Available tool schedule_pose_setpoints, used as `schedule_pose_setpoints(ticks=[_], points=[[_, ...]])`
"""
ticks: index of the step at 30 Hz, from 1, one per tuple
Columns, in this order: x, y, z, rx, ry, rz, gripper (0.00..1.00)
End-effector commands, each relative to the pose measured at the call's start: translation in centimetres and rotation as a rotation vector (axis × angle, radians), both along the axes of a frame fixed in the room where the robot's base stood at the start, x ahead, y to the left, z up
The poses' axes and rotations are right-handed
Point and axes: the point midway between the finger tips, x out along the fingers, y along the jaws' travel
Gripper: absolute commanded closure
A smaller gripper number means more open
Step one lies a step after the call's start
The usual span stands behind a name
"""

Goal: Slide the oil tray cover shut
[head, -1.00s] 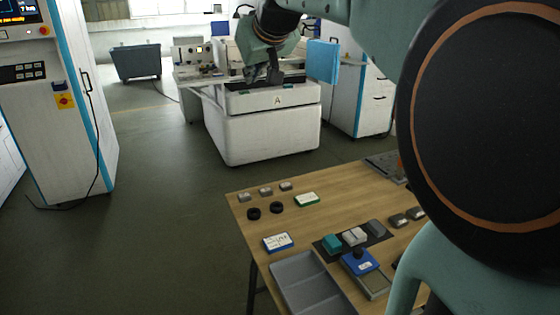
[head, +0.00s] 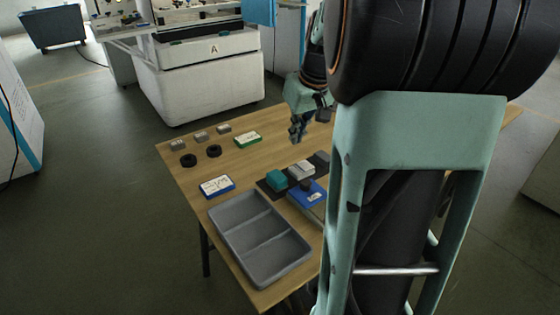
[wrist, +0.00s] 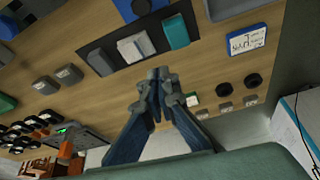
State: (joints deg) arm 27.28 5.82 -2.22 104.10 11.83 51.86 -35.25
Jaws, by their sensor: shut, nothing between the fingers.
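The blue cover (head: 311,196) with a dark round knob (head: 307,185) lies on the table, at the near side of a dark mat. A pale tray part shows beside it, and my arm hides the rest of it. In the wrist view the blue cover (wrist: 125,9) is at the top edge, partly cut off, with its knob (wrist: 141,7). My gripper (head: 297,136) is above the table, beyond the mat and apart from the cover. In the wrist view my gripper (wrist: 158,76) has its fingertips together and empty.
A teal block (head: 275,179) and a light grey block (head: 301,170) sit on the mat beside the cover. A grey divided bin (head: 258,240) stands at the near edge. Boxes, black rings and small grey blocks lie on the far left. My arm blocks the table's right side.

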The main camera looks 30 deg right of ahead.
Motion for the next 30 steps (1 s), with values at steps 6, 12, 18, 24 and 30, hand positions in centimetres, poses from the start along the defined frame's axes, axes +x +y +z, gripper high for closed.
schedule_pose_setpoints(ticks=[6,12,18,24,30], points=[[-1.2,-0.7,-2.1,0.021,0.027,-0.013,1.00],[-0.5,-0.7,-4.5,0.022,0.030,-0.014,1.00],[1.0,-0.7,-8.7,0.022,0.030,-0.013,1.00],[1.3,-0.8,-11.4,0.019,0.026,-0.016,1.00],[-1.1,-0.8,-11.2,0.020,0.025,-0.015,1.00]])
